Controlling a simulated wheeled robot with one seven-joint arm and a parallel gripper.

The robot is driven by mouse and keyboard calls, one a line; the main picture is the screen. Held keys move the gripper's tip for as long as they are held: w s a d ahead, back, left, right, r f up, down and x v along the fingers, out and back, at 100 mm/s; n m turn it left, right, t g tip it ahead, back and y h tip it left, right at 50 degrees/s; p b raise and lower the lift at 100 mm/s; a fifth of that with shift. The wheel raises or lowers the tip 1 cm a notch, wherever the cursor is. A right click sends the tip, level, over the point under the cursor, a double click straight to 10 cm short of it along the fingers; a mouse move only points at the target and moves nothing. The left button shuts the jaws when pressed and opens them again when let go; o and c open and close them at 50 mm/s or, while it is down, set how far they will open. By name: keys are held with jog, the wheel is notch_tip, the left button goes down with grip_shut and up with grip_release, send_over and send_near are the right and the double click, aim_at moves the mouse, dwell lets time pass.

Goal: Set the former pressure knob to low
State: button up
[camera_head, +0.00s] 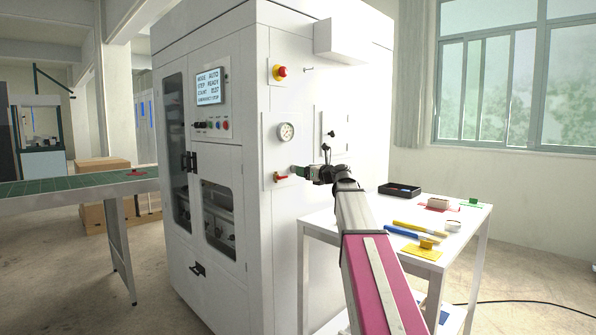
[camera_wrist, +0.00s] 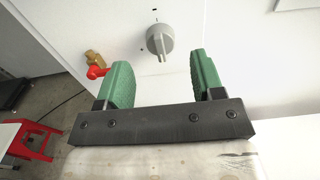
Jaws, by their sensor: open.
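The grey round pressure knob (camera_wrist: 160,42) with a raised grip bar is on the white machine panel in the wrist view. The bar's narrow end points down in that picture. My gripper (camera_wrist: 163,70) is open, its two green fingers apart, with the knob showing between and slightly beyond the fingertips. I see no contact with the knob. In the head view my gripper (camera_head: 303,173) is close to the machine's side panel, and the knob cannot be made out there.
A red-handled brass valve (camera_wrist: 94,62) sits just left of the left finger; its red handle (camera_head: 282,177) shows in the head view. A pressure gauge (camera_head: 286,132) is above. A white table (camera_head: 459,233) with tools stands right. A red emergency button (camera_head: 280,72) is higher up.

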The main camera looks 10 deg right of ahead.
jog(key=shift+x, duration=2.4)
jog(key=c, duration=0.9)
